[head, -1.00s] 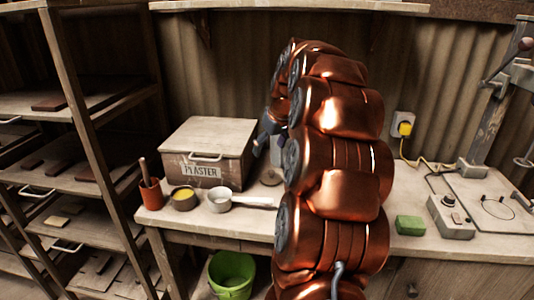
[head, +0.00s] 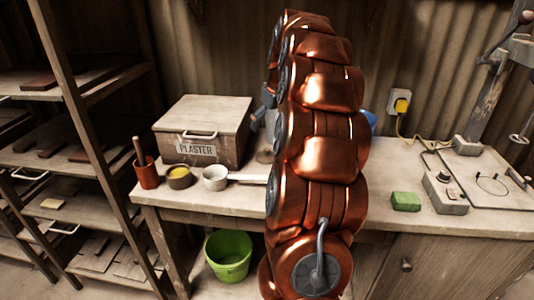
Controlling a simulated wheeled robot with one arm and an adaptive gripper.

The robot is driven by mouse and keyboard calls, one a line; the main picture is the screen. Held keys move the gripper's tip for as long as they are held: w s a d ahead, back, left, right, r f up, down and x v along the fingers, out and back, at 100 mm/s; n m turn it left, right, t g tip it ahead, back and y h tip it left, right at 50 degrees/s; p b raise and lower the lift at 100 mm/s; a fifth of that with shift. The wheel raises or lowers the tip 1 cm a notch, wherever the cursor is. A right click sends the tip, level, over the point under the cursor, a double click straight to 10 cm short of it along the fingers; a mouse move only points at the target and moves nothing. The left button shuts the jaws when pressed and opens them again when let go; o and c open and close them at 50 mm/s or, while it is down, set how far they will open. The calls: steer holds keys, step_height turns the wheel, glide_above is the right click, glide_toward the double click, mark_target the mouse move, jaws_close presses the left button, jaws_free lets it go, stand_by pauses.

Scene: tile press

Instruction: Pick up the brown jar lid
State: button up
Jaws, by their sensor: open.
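A small brownish round thing (head: 264,156), likely the brown jar lid, lies on the workbench (head: 400,222) just right of the plaster box, partly hidden by my copper-coloured arm. My gripper (head: 257,121) shows only in part, as grey pieces at the left edge of the arm, beside the box's right side. It is open and appears to be above the bench, near the brownish thing. Its fingertips are hard to make out, and I cannot tell the exact gap to the lid.
The plaster box (head: 203,127) stands at the back. A terracotta pot (head: 147,173), a yellow-filled bowl (head: 180,179) and a white pan (head: 215,178) stand before it. Right are a green block (head: 406,201) and a control box (head: 445,194). A green bucket (head: 231,258) is below.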

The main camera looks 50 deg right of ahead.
glide_above(268, 150)
steer(key=s, duration=0.1)
steer(key=shift+g, duration=0.3)
steer(key=f, duration=0.5)
steer(key=shift+a+f, duration=0.3)
steer(key=shift+s+p+x, duration=0.15)
steer(key=shift+p+x, duration=0.05)
steer(key=shift+x, duration=1.6)
steer(key=shift+s+p+x, duration=0.15)
steer(key=shift+p+x, duration=0.05)
steer(key=shift+x, duration=1.6)
steer(key=shift+d+f, duration=0.1)
steer(key=shift+d, duration=0.05)
steer(key=shift+c, duration=0.4)
steer(key=c, duration=1.2)
